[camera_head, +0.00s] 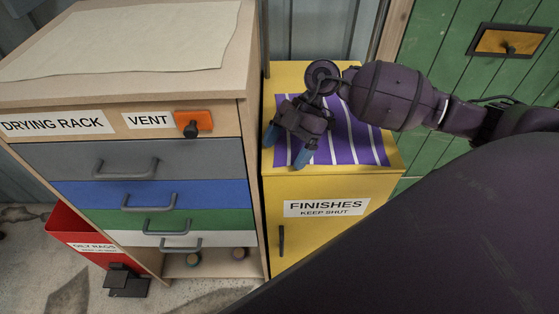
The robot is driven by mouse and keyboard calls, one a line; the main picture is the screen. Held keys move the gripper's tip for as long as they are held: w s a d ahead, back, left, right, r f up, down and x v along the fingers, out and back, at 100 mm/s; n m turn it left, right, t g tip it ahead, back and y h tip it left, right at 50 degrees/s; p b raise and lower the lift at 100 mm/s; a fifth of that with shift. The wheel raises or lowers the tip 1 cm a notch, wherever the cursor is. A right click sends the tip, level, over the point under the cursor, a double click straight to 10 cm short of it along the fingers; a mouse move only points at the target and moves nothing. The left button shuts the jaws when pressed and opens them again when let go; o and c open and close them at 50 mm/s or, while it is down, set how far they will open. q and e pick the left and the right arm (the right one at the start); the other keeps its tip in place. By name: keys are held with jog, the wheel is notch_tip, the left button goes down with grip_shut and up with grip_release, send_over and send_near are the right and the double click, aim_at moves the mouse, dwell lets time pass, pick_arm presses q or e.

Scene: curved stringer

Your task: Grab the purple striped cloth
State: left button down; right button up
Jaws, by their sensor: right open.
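The purple striped cloth (345,142) lies flat on top of the yellow finishes cabinet (327,190). It is purple with white stripes. My right gripper (287,148) is over the left part of the cloth, with its blue-tipped fingers spread apart and pointing toward the cabinet's front. The fingers are open and I see no cloth between them gripped. I cannot tell whether the fingertips touch the cloth. The hand and forearm hide the cloth's middle and back right. My left gripper is not in view.
A wooden drying rack (250,130) with coloured drawers stands left of the cabinet, its top higher than the cloth. A beige sheet (130,38) lies on it. A red oily rags bin (75,232) stands on the floor. A green door (440,60) is at the right.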

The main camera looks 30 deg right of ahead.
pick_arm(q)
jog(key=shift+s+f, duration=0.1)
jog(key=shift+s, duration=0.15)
pick_arm(e)
jog(key=shift+c, duration=0.4)
jog(key=shift+c, duration=1.2)
grip_shut()
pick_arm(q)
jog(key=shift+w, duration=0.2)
pick_arm(e)
jog(key=shift+r, duration=0.1)
